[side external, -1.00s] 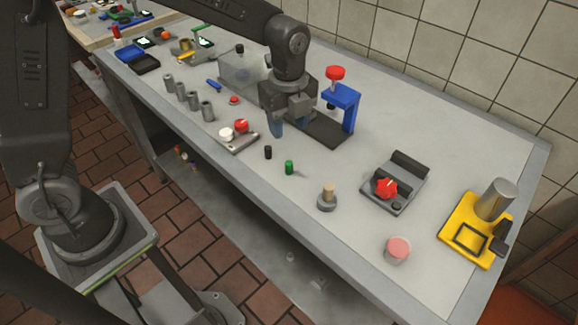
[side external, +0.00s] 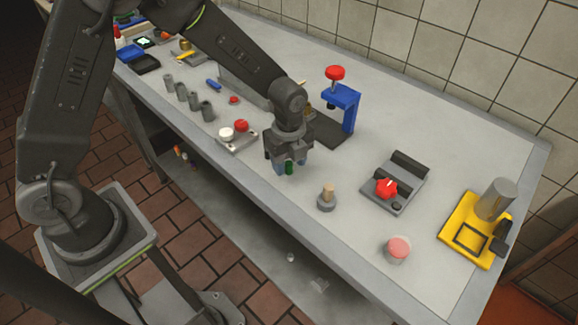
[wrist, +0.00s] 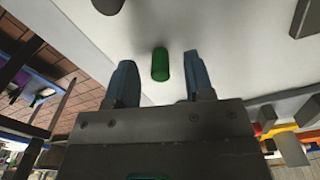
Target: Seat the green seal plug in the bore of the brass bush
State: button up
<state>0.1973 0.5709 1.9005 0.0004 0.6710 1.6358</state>
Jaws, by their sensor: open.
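The green seal plug (side external: 289,168) stands upright near the front edge of the bench. My gripper (side external: 288,165) is over it with its blue fingers open. In the wrist view, the green plug (wrist: 160,65) lies between the two spread fingers (wrist: 159,62), with a gap on each side. I cannot tell from these views whether the fingers are low enough to straddle it fully. A small brass-coloured patch (side external: 304,107) shows behind my wrist, beside the blue press. It may be the brass bush, but it is mostly hidden and its bore is not visible.
The blue press (side external: 350,108) with a red knob stands behind my gripper. Further right are a grey fixture (side external: 395,180) with a red knob, a pink-topped cup (side external: 397,249) and a yellow fixture (side external: 475,232).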

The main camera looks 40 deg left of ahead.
jog(key=shift+c, duration=0.4)
grip_shut()
